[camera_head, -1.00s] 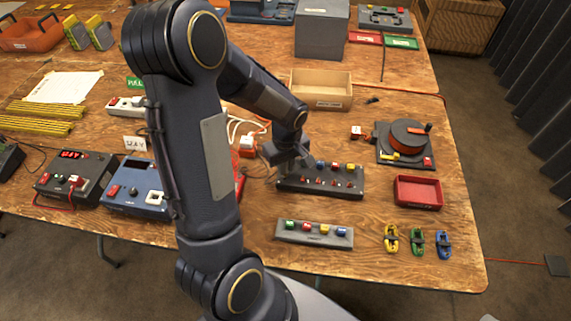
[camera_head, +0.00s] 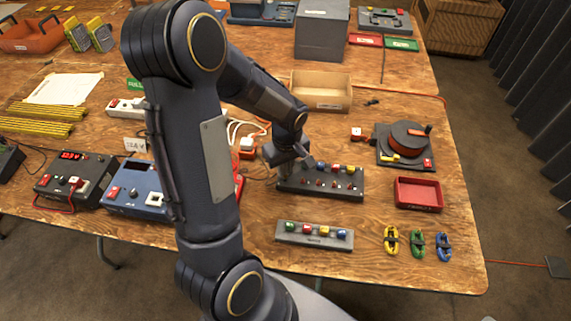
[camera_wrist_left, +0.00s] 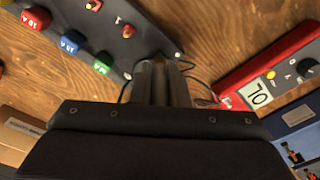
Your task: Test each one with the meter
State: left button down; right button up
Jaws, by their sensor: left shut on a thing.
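My left gripper (camera_head: 287,163) is at the left end of a dark test block (camera_head: 342,189) with coloured fuses and small red parts along it. In the left wrist view its fingers (camera_wrist_left: 162,82) are close together on a thin dark probe, mostly hidden, with a cable beside it. There the block shows a red fuse (camera_wrist_left: 36,18), a blue fuse (camera_wrist_left: 72,42) and a green fuse (camera_wrist_left: 102,64). The red meter (camera_wrist_left: 268,62) has a pale display, upside down, seemingly reading OL. In the head view my arm hides most of it. My right gripper is not in view.
A grey rack (camera_head: 313,238) holds green, red, yellow and blue fuses at the front. An empty red tray (camera_head: 418,206), three coloured clips (camera_head: 417,244) and a reel (camera_head: 405,140) are to the right. A blue device (camera_head: 135,200) lies left of my arm.

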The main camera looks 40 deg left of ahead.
pick_arm(q)
jog(key=shift+f+b, duration=0.65)
jog(key=shift+f, duration=0.65)
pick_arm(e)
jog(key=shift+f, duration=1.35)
pick_arm(q)
jog(key=shift+r, duration=0.2)
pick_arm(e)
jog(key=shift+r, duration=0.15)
pick_arm(q)
jog(key=shift+r+p, duration=1.1)
jog(key=shift+r, duration=0.05)
jog(key=shift+s+d+r+p, duration=0.1)
jog(key=shift+d+r+p, duration=0.05)
jog(key=shift+r+p, duration=0.9)
jog(key=shift+r, duration=0.3)
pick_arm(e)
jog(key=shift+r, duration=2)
